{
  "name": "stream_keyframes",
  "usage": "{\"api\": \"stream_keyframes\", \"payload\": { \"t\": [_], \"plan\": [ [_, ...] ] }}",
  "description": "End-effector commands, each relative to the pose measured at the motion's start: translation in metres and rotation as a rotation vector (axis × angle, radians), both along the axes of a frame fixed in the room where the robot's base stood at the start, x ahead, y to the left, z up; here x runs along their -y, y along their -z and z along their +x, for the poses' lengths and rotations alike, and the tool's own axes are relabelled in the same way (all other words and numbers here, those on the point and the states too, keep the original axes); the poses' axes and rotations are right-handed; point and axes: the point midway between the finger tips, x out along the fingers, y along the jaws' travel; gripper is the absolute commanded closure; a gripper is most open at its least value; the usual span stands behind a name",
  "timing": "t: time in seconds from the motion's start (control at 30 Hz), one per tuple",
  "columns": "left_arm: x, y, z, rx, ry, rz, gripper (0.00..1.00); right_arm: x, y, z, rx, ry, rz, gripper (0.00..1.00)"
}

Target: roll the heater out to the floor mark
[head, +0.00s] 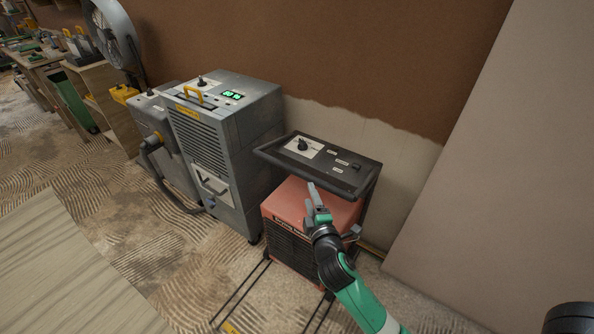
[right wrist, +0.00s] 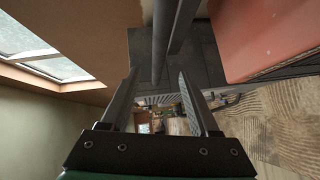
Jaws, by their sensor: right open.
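The heater (head: 288,246) is a red box in a dark frame, with a black control panel and a handle bar (head: 310,184) on top. It stands by the wall. My right gripper (head: 314,194) is at the near side of this bar, above the red top. In the right wrist view the open jaws (right wrist: 158,82) have a dark bar (right wrist: 160,45) between or just beyond their tips; contact cannot be told. The heater's red body (right wrist: 265,35) shows at upper right. Dark floor lines (head: 238,298) with a yellow patch run before the heater, partly cut off. My left gripper is not in view.
A grey dehumidifier-like unit (head: 238,125) with a green display stands close to the heater's left. A hose (head: 160,180) hangs beside it. A pale board (head: 480,190) leans at the right. Patterned floor (head: 185,265) in front is mostly clear; a wooden surface (head: 60,270) fills the lower left.

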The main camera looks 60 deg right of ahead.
Motion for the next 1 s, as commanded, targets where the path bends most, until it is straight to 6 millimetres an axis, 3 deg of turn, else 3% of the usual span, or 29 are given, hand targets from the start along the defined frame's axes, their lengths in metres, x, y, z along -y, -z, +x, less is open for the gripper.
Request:
{"api": "stream_keyframes", "payload": {
  "t": [0.53, 0.9, 0.93, 1.0],
  "plan": [
    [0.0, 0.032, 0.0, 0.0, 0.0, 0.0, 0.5, 0.078, 0.016, 0.064, 0.003, 0.002, 0.0, 0.38],
    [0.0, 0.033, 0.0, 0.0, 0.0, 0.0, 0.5, 0.086, 0.015, 0.071, 0.003, -0.001, 0.0, 0.38],
    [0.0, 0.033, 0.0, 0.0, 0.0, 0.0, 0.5, 0.086, 0.015, 0.071, 0.003, -0.001, 0.0, 0.4],
    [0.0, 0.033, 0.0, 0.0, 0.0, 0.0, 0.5, 0.086, 0.015, 0.071, 0.003, -0.001, 0.0, 0.53]
  ]
}}
